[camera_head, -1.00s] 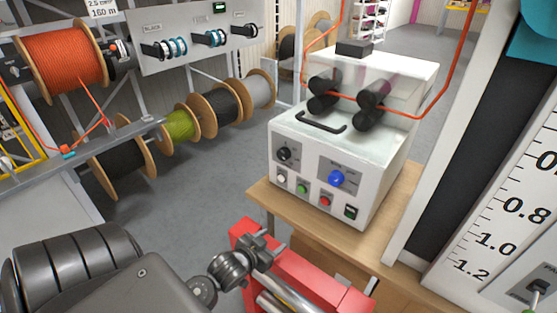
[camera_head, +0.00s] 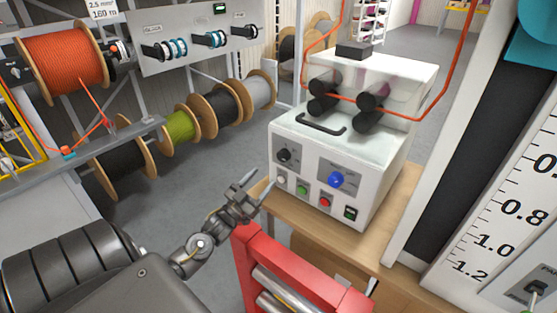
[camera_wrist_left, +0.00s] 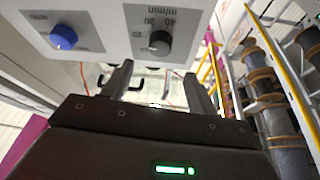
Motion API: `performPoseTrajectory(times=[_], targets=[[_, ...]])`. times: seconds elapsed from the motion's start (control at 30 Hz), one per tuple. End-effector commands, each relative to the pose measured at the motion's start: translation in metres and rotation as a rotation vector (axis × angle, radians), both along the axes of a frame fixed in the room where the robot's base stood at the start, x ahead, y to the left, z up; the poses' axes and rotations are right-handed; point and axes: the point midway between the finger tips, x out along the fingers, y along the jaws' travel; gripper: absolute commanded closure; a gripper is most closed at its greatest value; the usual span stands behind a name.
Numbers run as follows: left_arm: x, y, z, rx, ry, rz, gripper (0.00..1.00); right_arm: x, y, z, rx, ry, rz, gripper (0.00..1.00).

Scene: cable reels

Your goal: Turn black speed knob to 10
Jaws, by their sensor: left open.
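The black speed knob (camera_head: 284,155) is at the upper left of the front panel of a white machine (camera_head: 318,185) on a wooden bench. In the left wrist view the knob (camera_wrist_left: 158,42) shows beside printed numbers and "m/min". I cannot tell which number its mark points to. My left gripper (camera_head: 256,184) is open and empty, below and left of the knob in the head view and apart from it. In the left wrist view its fingers (camera_wrist_left: 157,76) stand apart, just below the knob. My right gripper is not in view.
A blue knob (camera_head: 336,180) sits right of the black one. Green (camera_head: 302,189) and red (camera_head: 325,201) buttons and a dark switch (camera_head: 350,212) lie below. A red frame (camera_head: 290,268) stands before the bench (camera_head: 395,225). Cable reels (camera_head: 215,115) line the left.

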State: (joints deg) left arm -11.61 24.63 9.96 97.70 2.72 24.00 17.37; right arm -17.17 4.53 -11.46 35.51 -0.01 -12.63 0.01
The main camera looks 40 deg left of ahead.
Motion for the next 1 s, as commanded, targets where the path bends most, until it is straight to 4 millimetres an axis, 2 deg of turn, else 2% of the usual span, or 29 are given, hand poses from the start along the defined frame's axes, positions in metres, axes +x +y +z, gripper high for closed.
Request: performPoseTrajectory(times=[0.03, 0.3, 0.5, 0.9, 0.93, 1.0], targets=[[0.009, 0.000, 0.008, 0.000, -0.002, 0.000, 0.41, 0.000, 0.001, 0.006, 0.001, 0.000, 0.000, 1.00], [0.056, -0.003, 0.027, 0.000, -0.001, 0.000, 0.41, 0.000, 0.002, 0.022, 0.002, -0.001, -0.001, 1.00], [0.079, -0.004, 0.034, 0.001, 0.000, 0.001, 0.41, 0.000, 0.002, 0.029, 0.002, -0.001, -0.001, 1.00], [0.086, -0.005, 0.035, 0.000, 0.001, 0.000, 0.41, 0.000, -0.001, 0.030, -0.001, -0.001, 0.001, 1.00], [0.086, -0.005, 0.035, 0.000, 0.001, 0.000, 0.43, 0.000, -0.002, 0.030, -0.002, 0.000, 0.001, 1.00], [0.086, -0.005, 0.035, 0.000, 0.001, 0.000, 0.52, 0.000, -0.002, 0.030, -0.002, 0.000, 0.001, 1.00]])
